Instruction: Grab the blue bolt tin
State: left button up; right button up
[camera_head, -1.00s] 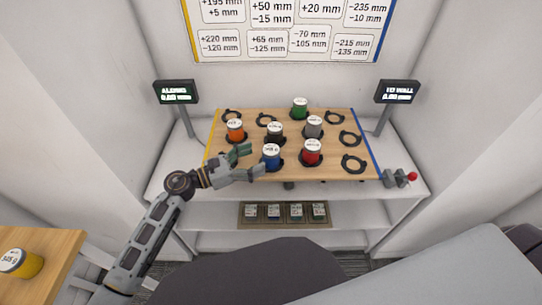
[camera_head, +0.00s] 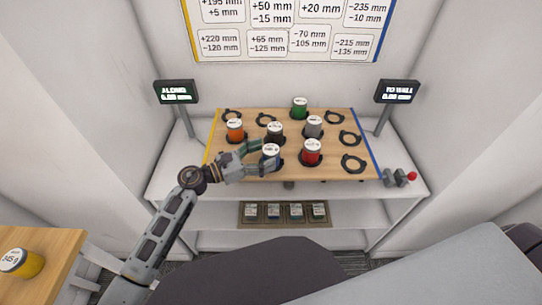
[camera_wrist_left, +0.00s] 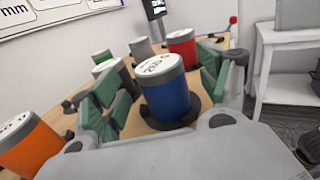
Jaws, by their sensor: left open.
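My left gripper (camera_head: 262,156) is at the tin, coming from the left. In the left wrist view the blue tin (camera_wrist_left: 164,92) stands between the two green-padded fingers of my left gripper (camera_wrist_left: 158,97). The fingers are spread, and a gap shows between the left finger and the tin. Contact at the right finger is hard to tell. In the head view the gripper partly hides the tin. My right gripper is not in view.
Close by stand an orange tin (camera_head: 235,130), a black tin (camera_head: 275,132), a red tin (camera_head: 312,151), a grey tin (camera_head: 314,127) and a green tin (camera_head: 299,107). Several empty ring holders (camera_head: 353,164) lie on the right. A yellow tin (camera_head: 21,263) sits on a separate table.

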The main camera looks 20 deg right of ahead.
aim_at(271, 149)
pick_arm(q)
jog(key=shift+w+d, duration=0.2)
jog(key=shift+d, duration=0.65)
jog(key=shift+w+d, duration=0.15)
jog(key=shift+d, duration=0.55)
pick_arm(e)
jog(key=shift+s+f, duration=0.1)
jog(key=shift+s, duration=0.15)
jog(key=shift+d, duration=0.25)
pick_arm(q)
jog(key=c, duration=1.3)
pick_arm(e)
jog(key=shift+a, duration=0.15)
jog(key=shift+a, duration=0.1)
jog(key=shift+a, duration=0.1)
